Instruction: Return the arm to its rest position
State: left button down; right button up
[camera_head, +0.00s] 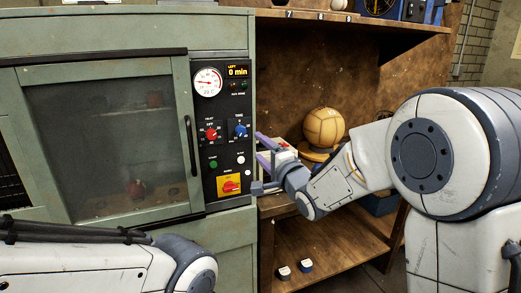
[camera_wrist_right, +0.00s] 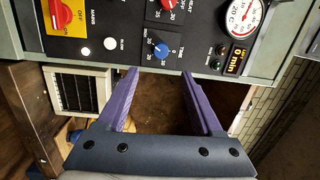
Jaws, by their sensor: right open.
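My right arm reaches in from the right in the head view. Its gripper (camera_head: 262,153) is in front of the control panel's right edge, beside the wooden shelf. In the right wrist view the two purple fingers of the gripper (camera_wrist_right: 159,75) are spread apart with nothing between them. The blue time knob (camera_wrist_right: 159,49) shows beyond the fingertips, apart from them; in the head view it is the blue knob (camera_head: 240,130) on the panel. My left arm (camera_head: 90,265) crosses the lower left of the head view; its gripper is out of the frame.
The green cabinet (camera_head: 100,53) has a shut glass door (camera_head: 110,150). The control panel (camera_head: 222,105) carries a gauge, knobs, buttons and a red switch (camera_head: 230,187). A tan leather ball (camera_head: 323,127) sits on a stand in the shelf. Two small blocks (camera_head: 295,269) lie on the lower board.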

jog(key=s+a+f+n+g+h+p, duration=0.1)
jog(key=s+a+f+n+g+h, duration=0.1)
jog(key=s+f+n+g, duration=0.45)
jog(key=s+a+f+n+g+h+p, duration=0.1)
jog(key=s+a+f+n+g+p, duration=0.15)
jog(key=s, duration=0.75)
jog(key=s+d+f+n+g+h, duration=0.1)
jog(key=s+n+g, duration=0.1)
jog(key=s, duration=0.5)
jog(key=s+d+f+n+g+h, duration=0.1)
jog(key=s+d+f+n+g, duration=0.1)
jog(key=s+n, duration=0.3)
jog(key=s+d+f+n+g+h+p, duration=0.1)
jog(key=s+n+g, duration=0.3)
jog(key=s, duration=0.7)
jog(key=shift+s+d+f, duration=0.15)
jog(key=shift+d+f, duration=0.1)
jog(key=shift+d, duration=0.15)
